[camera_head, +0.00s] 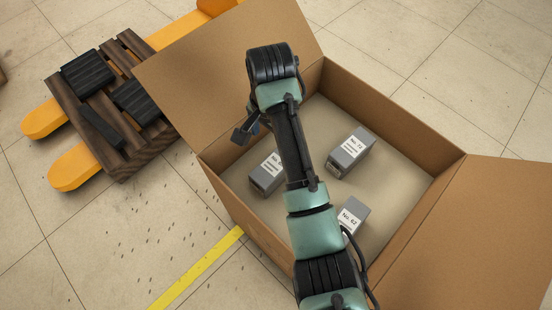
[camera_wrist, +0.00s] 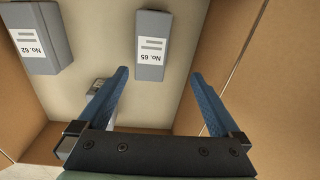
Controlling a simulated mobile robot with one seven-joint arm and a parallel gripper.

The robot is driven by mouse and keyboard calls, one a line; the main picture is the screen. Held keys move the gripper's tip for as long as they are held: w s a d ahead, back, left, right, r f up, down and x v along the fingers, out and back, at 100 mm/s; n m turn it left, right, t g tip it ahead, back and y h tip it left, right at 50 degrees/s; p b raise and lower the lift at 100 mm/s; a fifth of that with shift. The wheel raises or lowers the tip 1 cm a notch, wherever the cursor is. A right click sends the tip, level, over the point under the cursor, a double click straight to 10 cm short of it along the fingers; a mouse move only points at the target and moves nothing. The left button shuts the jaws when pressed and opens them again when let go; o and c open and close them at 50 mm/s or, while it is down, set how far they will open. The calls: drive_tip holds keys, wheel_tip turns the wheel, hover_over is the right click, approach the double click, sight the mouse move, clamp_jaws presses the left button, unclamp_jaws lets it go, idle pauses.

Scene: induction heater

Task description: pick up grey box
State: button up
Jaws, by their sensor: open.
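Three grey boxes with white labels lie apart inside an open cardboard carton (camera_head: 420,188): one at left (camera_head: 266,176), one at right (camera_head: 350,153), and one nearer the front (camera_head: 352,214), partly hidden by my arm. In the wrist view, the box labelled No. 65 (camera_wrist: 152,45) lies beyond and between my fingertips, and the box labelled No. 62 (camera_wrist: 35,40) is at upper left. A small part of another labelled object shows behind the left finger. My gripper (camera_wrist: 160,73) is open with nothing between its blue fingers. Its fingers are not clear in the head view.
The carton walls surround the boxes, and its flaps (camera_head: 480,235) spread outward. A wooden pallet (camera_head: 110,100) with dark blocks rests on yellow-orange forks (camera_head: 75,165) at left. A yellow line (camera_head: 195,268) crosses the tiled floor at the front.

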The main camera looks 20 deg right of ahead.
sight(274, 171)
drive_tip(key=shift+g, duration=0.4)
drive_tip(key=f+b, duration=0.1)
drive_tip(key=f, duration=0.2)
drive_tip(key=s+f+b, duration=0.1)
drive_tip(key=f, duration=0.1)
drive_tip(key=f+b, duration=0.1)
drive_tip(key=f, duration=0.2)
drive_tip(key=shift+s+d+f+b, duration=0.2)
drive_tip(key=shift+f+b, duration=0.1)
drive_tip(key=shift+b, duration=0.1)
drive_tip(key=f+b, duration=0.4)
drive_tip(key=f, duration=0.2)
drive_tip(key=shift+w+f, duration=0.2)
drive_tip(key=shift+r, duration=0.1)
clamp_jaws()
